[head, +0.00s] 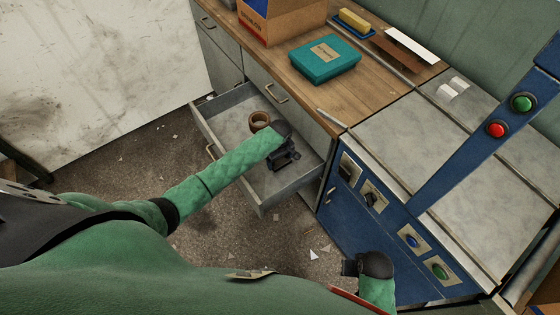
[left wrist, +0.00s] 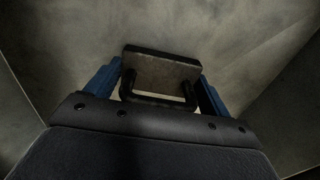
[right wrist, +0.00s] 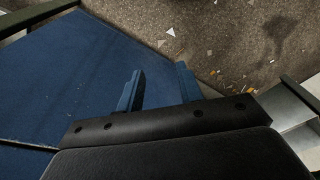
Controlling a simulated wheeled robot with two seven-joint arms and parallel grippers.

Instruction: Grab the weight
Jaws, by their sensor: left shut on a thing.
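The weight (left wrist: 162,71) is a dark block with a black handle, seen between the blue fingers of my left gripper (left wrist: 160,88) in the left wrist view. The gripper is shut on it. In the head view my left gripper (head: 284,157) reaches into the open drawer (head: 235,120), and the weight is mostly hidden by the gripper there. I cannot tell whether the weight touches the drawer floor. My right gripper (right wrist: 160,88) is empty, its blue fingers apart, near the blue cabinet front. It also shows in the head view (head: 347,267).
A brown tape roll (head: 259,121) lies in the drawer beside my left gripper. A teal box (head: 324,59) and a cardboard box (head: 282,20) stand on the wooden top above. The blue machine (head: 360,245) with buttons is at right. Paper scraps litter the floor.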

